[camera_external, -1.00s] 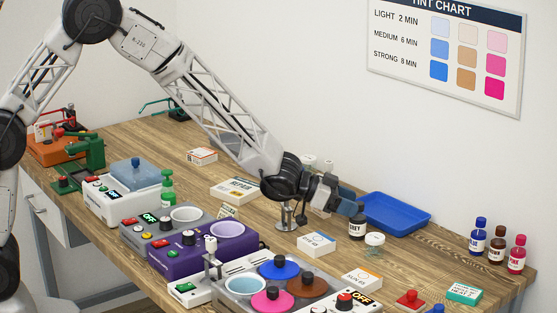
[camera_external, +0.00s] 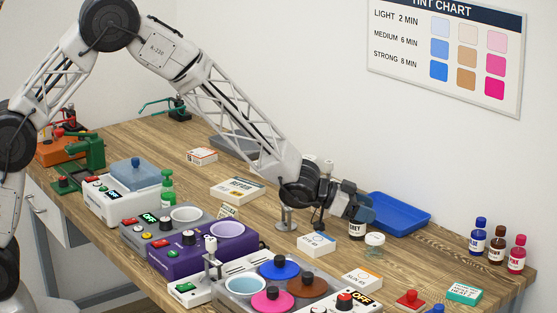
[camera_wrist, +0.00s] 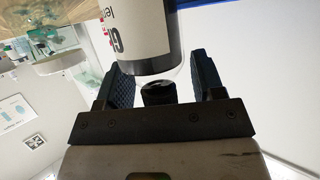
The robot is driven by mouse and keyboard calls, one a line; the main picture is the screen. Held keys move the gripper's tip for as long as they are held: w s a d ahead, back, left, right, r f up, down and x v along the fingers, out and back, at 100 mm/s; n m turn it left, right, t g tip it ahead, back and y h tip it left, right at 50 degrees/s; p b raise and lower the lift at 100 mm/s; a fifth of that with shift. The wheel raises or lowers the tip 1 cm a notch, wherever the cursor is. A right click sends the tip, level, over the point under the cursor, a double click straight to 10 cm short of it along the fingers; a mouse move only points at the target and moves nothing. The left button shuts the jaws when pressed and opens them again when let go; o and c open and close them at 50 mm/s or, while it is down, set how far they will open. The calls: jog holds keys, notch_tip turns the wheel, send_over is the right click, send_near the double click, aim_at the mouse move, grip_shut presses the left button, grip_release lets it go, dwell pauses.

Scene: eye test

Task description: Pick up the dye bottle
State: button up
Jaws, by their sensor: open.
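A small dark-capped bottle with a white label (camera_external: 356,231) stands on the table in front of the blue tray, partly hidden by my gripper (camera_external: 358,213). In the wrist view the bottle (camera_wrist: 145,35) appears large, with its black cap towards my gripper (camera_wrist: 155,78). My gripper is open. One finger shows on each side of the cap, with light gaps between, and I see no grip. Three more dye bottles stand at the right: blue (camera_external: 478,240), brown (camera_external: 497,246) and pink (camera_external: 516,255).
A blue tray (camera_external: 412,222) lies just behind the bottle. A small clear jar (camera_external: 374,246) stands close to its right, and a white box (camera_external: 316,244) lies to its left. Dye machines (camera_external: 200,255) fill the front. Bare wood lies between the jar and the three bottles.

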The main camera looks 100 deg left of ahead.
dwell(0.4)
jog(key=c, duration=1)
jog(key=shift+c, duration=0.2)
jog(key=shift+r, duration=0.25)
grip_shut()
notch_tip(320, 180, up, 10)
jog(key=shift+f, duration=0.25)
